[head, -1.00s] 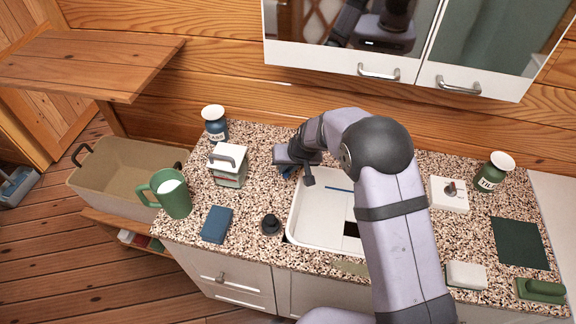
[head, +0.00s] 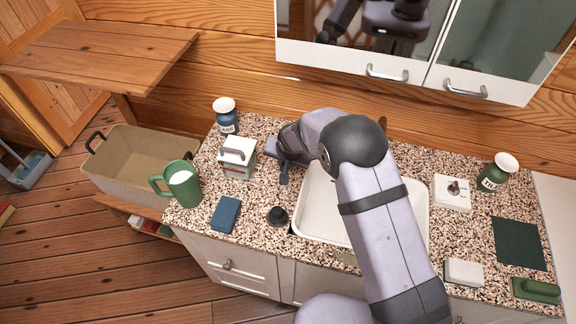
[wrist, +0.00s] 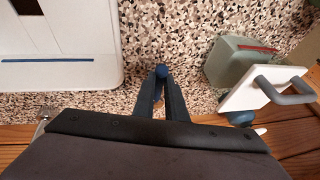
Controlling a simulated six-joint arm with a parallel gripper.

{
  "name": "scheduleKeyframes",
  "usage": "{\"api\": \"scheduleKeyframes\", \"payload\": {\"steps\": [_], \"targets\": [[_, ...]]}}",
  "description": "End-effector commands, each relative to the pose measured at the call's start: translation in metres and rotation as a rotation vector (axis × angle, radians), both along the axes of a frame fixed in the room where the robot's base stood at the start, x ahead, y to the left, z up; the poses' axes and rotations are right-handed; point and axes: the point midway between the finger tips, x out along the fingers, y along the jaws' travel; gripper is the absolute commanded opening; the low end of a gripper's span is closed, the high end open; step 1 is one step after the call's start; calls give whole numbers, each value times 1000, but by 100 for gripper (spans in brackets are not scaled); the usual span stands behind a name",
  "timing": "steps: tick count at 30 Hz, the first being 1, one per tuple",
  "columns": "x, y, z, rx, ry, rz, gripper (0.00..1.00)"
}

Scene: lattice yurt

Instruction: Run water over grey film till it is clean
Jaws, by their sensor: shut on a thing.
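My gripper (wrist: 161,80) is shut on a small blue round-ended thing (wrist: 161,71), of which only the tip shows between the fingers. In the head view my gripper (head: 283,174) is over the counter, between the sink's left edge and a lidded carton-like box (head: 238,170). The white sink (head: 318,205) is partly covered by my arm. The wrist view shows the sink's rim (wrist: 105,72) at left, with a blue strip (wrist: 47,60) and a dark square opening (wrist: 28,8). I cannot make out grey film or running water.
A dark knob (head: 277,216), a blue block (head: 226,214), a green mug (head: 182,187) and a blue jar (head: 226,117) stand left. A white switch box (head: 451,193), green jar (head: 493,175), dark mat (head: 519,243), white block (head: 464,272) and green-handled tool (head: 536,290) are right.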

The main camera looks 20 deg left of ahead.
Motion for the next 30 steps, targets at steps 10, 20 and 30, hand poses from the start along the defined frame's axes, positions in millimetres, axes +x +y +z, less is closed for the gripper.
{"api": "scheduleKeyframes", "payload": {"steps": [10, 20, 30], "targets": [[0, 3, 1, 1, -5, -29, 0], [0, 3, 1, 1, -4, -30, 30], [-1, 2, 4, 1, -5, -29, 30]]}}
